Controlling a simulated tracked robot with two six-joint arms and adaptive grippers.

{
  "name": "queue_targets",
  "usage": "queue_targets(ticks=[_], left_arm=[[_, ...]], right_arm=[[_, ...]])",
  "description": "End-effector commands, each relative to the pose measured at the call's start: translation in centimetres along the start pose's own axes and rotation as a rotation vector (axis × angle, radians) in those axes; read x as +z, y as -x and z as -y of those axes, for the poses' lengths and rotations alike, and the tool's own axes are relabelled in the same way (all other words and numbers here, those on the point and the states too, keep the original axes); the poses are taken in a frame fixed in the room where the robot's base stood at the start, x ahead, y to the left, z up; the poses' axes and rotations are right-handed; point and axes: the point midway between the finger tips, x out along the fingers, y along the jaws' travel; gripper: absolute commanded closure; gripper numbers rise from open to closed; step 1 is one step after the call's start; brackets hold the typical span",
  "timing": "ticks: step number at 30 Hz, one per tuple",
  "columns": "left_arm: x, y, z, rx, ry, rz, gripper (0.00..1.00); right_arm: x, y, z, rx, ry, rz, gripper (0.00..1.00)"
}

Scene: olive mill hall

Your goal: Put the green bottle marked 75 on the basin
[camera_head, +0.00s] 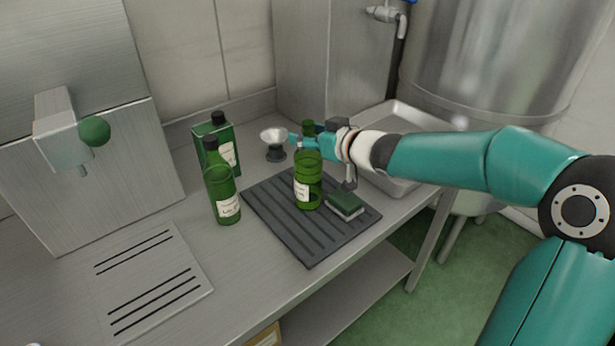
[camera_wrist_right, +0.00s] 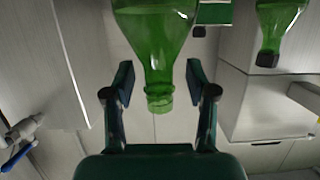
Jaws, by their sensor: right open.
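A green glass bottle (camera_head: 309,187) with a white label stands upright on a dark ribbed mat; the mark is too small to read surely. My right gripper (camera_head: 308,143) comes in from the right at its upper part. In the right wrist view this bottle (camera_wrist_right: 157,45) has its open neck between the two spread fingers of my right gripper (camera_wrist_right: 158,80), with gaps on both sides. A second green bottle (camera_head: 222,190) with a black cap and white label stands left of the mat. The metal basin (camera_head: 416,116) lies behind my right arm, partly hidden. My left gripper is out of view.
The dark mat (camera_head: 270,205) also bears a green-topped sponge (camera_head: 345,204). A green tin (camera_head: 228,136) and a small metal funnel-like piece (camera_head: 274,146) stand behind. A steel dispenser (camera_head: 58,130) is at left.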

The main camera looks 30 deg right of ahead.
Motion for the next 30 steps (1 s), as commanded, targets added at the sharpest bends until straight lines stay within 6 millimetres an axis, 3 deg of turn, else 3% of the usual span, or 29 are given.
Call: queue_targets(ticks=[9,19,30], left_arm=[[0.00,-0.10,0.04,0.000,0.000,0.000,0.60],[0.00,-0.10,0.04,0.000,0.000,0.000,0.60],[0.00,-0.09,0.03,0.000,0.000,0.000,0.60]], right_arm=[[-0.01,-0.53,-0.14,0.003,0.000,0.000,0.45],[-0.01,-0.50,-0.15,0.003,0.000,0.000,1.00],[-0.18,-0.46,-0.16,0.003,0.001,-0.004,1.00]])
